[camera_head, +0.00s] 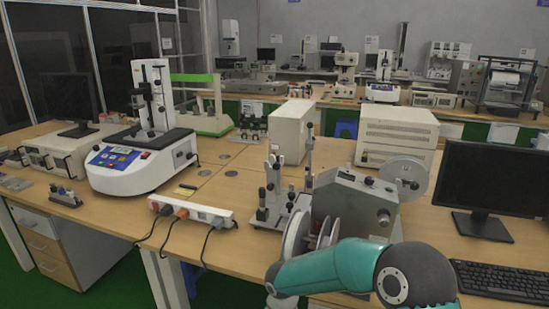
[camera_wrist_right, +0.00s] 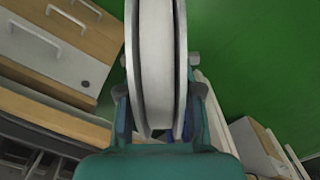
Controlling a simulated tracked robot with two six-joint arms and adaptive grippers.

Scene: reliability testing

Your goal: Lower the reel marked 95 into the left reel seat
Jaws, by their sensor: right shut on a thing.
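My right gripper (camera_wrist_right: 160,85) is shut on a reel (camera_wrist_right: 157,45), seen edge-on in the right wrist view with a pale rim between two grey flanges. Its number cannot be read, and its upper end is cut off. In the head view my teal right arm crosses the lower right, and its gripper is not clearly visible. A grey tabletop machine (camera_head: 350,205) stands behind the arm. My left gripper is not in view.
A grey disc (camera_head: 405,176) is at the machine's right side. A power strip (camera_head: 190,209) with cables and a small metal stand (camera_head: 278,195) are to its left. A monitor (camera_head: 492,185) and keyboard (camera_head: 500,282) are at right. Drawers (camera_wrist_right: 52,50) and green floor (camera_wrist_right: 250,50) show in the wrist view.

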